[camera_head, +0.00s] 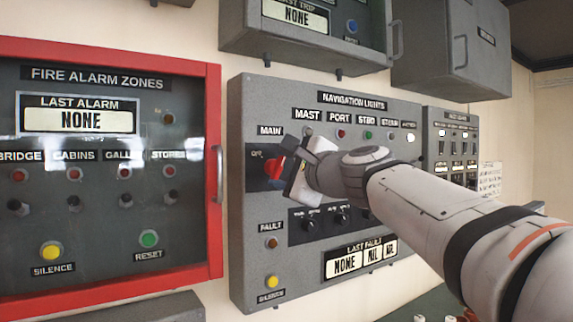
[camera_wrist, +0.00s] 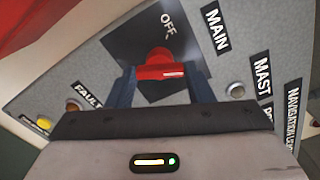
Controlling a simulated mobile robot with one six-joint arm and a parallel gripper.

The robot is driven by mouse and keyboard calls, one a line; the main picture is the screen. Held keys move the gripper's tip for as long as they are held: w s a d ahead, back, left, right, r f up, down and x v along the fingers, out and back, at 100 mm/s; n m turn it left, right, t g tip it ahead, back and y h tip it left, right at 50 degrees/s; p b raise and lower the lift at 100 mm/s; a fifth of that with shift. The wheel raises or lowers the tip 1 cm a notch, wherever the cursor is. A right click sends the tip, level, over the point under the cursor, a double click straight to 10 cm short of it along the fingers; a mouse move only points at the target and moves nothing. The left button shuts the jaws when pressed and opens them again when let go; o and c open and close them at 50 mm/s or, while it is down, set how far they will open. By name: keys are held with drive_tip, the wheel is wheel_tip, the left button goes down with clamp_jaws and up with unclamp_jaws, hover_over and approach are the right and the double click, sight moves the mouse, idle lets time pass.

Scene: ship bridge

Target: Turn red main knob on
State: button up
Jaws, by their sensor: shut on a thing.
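The red main knob (camera_head: 274,168) is on the left side of the grey navigation lights panel (camera_head: 262,100), under the MAIN label. In the wrist view the red knob (camera_wrist: 160,66) sits on a dark square plate marked OFF, between the two fingers of my gripper (camera_wrist: 162,76). The fingers are shut on the knob from both sides. In the head view my gripper (camera_head: 280,160) reaches the knob from the right, and its body hides part of the panel. The knob's pointer direction is hard to tell.
A red-framed fire alarm box (camera_head: 213,150) with a handle stands close on the left. Small dark knobs (camera_head: 308,224) and a fault display (camera_head: 360,258) are below my gripper. Grey boxes (camera_head: 300,40) hang above. A smaller switch panel (camera_head: 455,140) is at right.

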drive_tip(key=shift+m+p, duration=0.7)
drive_tip(key=shift+m, duration=1.3)
drive_tip(key=o, duration=1)
drive_tip(key=b+v, duration=0.1)
drive_tip(key=v, duration=0.6)
drive_tip(key=shift+s+d, duration=0.25)
drive_tip(key=shift+s, duration=0.05)
